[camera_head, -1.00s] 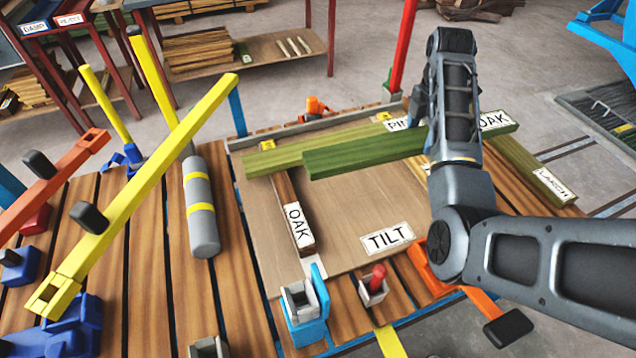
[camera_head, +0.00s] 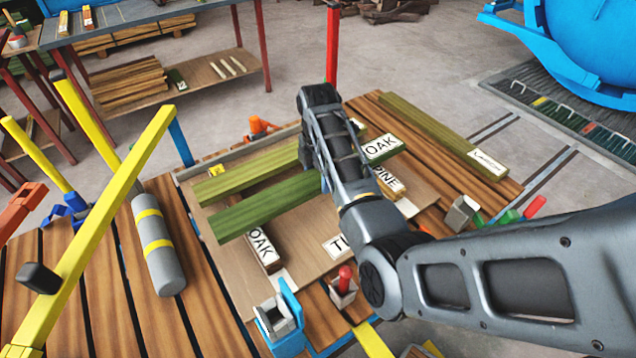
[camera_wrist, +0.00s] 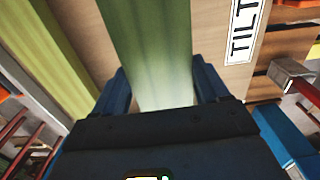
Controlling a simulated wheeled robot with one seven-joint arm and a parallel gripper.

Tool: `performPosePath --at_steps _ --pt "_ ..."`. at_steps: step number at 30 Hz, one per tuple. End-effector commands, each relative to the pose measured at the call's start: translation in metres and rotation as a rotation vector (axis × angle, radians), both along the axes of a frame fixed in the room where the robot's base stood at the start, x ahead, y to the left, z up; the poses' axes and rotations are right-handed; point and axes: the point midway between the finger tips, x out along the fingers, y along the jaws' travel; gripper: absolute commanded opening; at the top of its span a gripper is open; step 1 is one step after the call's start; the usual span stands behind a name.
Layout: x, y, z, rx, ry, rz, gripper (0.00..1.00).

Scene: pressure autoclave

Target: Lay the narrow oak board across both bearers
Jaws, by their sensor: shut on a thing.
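My gripper (camera_wrist: 163,84) is shut on a narrow green board (camera_head: 265,207), with a finger on each side of it in the wrist view (camera_wrist: 150,45). The board's right end carries an OAK label (camera_head: 383,147). My arm also hides the fingers in the head view.
Another green board (camera_head: 250,172) lies behind, roughly parallel. A TILT label (camera_head: 335,245) is on the panel in front. A green board labelled LARCH (camera_head: 440,130) lies at the right. A grey cylinder (camera_head: 158,245) and a yellow bar (camera_head: 95,225) are at the left.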

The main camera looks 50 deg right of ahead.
Motion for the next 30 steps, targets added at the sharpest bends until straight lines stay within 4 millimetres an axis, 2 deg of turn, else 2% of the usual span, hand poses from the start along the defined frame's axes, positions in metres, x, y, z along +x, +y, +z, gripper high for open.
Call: performPosePath --at_steps 9,24,25,30 --pt "0.000 0.000 -0.035 0.000 0.000 0.000 0.10" --pt "0.000 0.000 -0.042 -0.001 -0.002 0.000 0.10" --pt "0.000 0.000 -0.043 0.000 0.000 0.000 0.77" --pt "0.000 0.000 -0.043 0.000 0.001 0.000 0.93"
